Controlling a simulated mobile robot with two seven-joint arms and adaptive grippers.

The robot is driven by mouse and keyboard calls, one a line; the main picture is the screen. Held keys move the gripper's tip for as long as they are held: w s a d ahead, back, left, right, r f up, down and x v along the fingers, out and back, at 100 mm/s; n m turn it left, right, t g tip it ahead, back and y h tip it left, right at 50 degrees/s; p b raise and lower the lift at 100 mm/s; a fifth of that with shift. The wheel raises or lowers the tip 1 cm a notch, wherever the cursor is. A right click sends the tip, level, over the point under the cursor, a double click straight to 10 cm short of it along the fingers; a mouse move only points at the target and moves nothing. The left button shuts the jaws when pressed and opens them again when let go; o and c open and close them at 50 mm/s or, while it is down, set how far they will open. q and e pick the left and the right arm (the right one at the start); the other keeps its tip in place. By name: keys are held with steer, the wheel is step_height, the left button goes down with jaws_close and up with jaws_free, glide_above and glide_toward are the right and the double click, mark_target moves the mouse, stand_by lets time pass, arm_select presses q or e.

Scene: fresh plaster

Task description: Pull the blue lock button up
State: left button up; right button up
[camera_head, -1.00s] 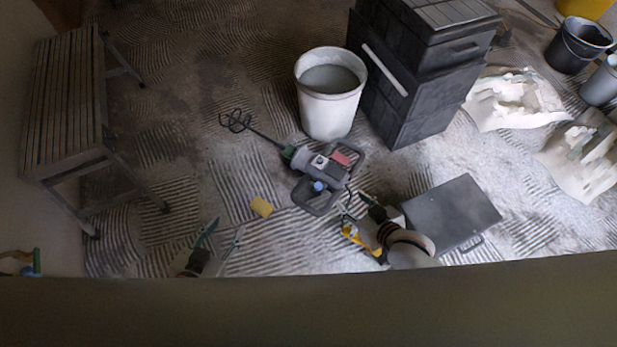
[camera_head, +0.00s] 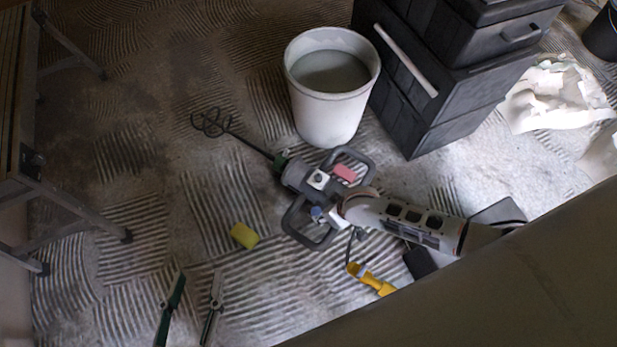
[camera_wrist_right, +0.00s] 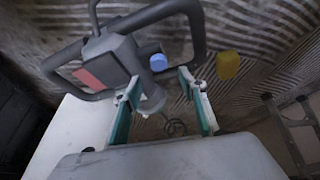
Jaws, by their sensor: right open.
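The blue lock button (camera_head: 318,212) is on the rear handle side of a grey mixing drill (camera_head: 297,176), which lies on the floor with its whisk to the upper left. The button also shows in the right wrist view (camera_wrist_right: 158,62), just beyond and between the fingertips of my right gripper (camera_wrist_right: 158,78). This gripper is open and empty, with its fingers on either side of the line to the button. Whether they touch the drill I cannot tell. In the head view my right wrist hides most of it. My left gripper (camera_head: 198,280) is open and empty, left of the drill.
A white bucket (camera_head: 331,110) of grey mix stands behind the drill, beside stacked black boxes (camera_head: 445,85). A yellow sponge (camera_head: 244,236) lies left of the drill. A yellow-handled tool (camera_head: 372,281) lies in front. A bench (camera_head: 75,203) stands left. Floor around the sponge is clear.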

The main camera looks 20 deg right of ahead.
mark_target(317, 211)
steer(key=b+x, duration=0.1)
steer(key=x, duration=0.1)
steer(key=b+x, duration=0.1)
steer(key=x, duration=0.1)
steer(key=b+x, duration=0.1)
steer(key=x, duration=0.1)
steer(key=shift+s+d+f+b, duration=0.1)
steer(key=shift+s+f+b, duration=0.2)
steer(key=shift+f+b, duration=0.15)
steer(key=shift+w+f, duration=0.25)
steer(key=shift+f, duration=0.05)
steer(key=shift+w+f+b, duration=0.2)
steer(key=shift+w+b, duration=0.15)
steer(key=shift+w, duration=0.1)
arm_select(q)
steer(key=s+d+f+n+h, duration=0.1)
steer(key=s+d+n, duration=0.1)
steer(key=d+n, duration=0.3)
steer(key=shift+d+f, duration=0.2)
steer(key=shift+d, duration=0.15)
arm_select(e)
steer(key=shift+w, duration=0.1)
steer(key=shift+r, duration=0.1)
